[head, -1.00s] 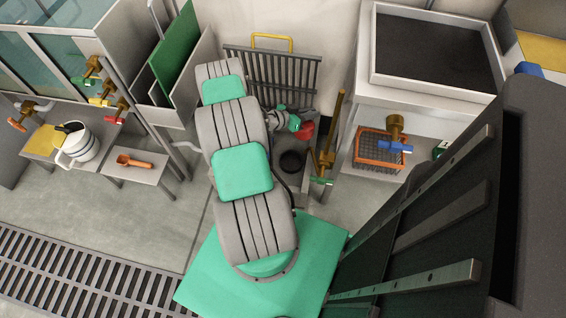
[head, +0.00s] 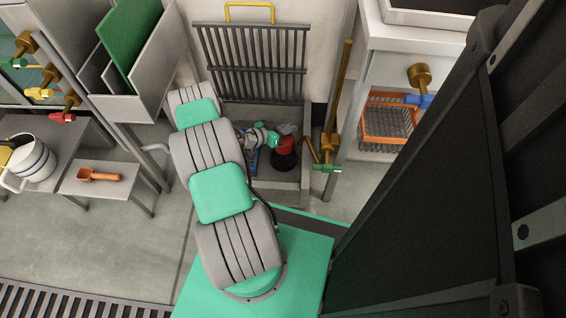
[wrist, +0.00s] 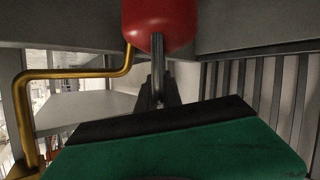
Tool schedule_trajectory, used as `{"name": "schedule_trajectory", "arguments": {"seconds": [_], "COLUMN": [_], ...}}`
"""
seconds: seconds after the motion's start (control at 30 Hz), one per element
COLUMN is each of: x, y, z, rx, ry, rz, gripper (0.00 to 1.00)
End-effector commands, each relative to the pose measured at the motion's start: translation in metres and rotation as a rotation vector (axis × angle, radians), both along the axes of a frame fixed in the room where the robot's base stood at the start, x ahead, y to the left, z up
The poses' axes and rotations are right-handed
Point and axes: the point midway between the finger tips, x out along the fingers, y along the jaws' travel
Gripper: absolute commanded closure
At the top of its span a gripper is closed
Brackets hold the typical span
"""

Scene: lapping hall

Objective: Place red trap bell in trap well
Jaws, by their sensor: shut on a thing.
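The red trap bell (head: 287,146) is held by my gripper (head: 272,139), just above and over the far part of the dark round trap well (head: 284,160). In the wrist view the red bell (wrist: 160,25) shows at the top, with its metal stem running down to my gripper (wrist: 158,100), which is shut on it. The well is a dark opening in the floor of a grey sunken box. The bell and gripper partly cover its far rim, so I cannot tell whether the bell touches it.
A raised grate (head: 255,60) with a yellow handle stands behind the box. A brass pipe with a green-handled valve (head: 328,160) stands close on the right. An orange basket (head: 388,122) sits on a shelf. An orange scoop (head: 98,175) and white jug (head: 32,160) are at left.

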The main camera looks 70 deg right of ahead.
Motion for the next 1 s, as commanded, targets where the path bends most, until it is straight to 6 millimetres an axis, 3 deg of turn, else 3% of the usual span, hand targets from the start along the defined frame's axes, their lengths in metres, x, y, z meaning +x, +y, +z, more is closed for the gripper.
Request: {"name": "schedule_trajectory", "arguments": {"seconds": [0.13, 0.5, 1.0], "x": [0.000, 0.002, 0.002], "y": [0.001, 0.000, 0.000], "z": [-0.039, -0.095, -0.102], "rx": [0.001, 0.000, 0.001], "ry": [0.002, 0.001, 0.000], "rz": [0.000, 0.004, 0.003], "gripper": [1.00, 1.00, 1.00]}}
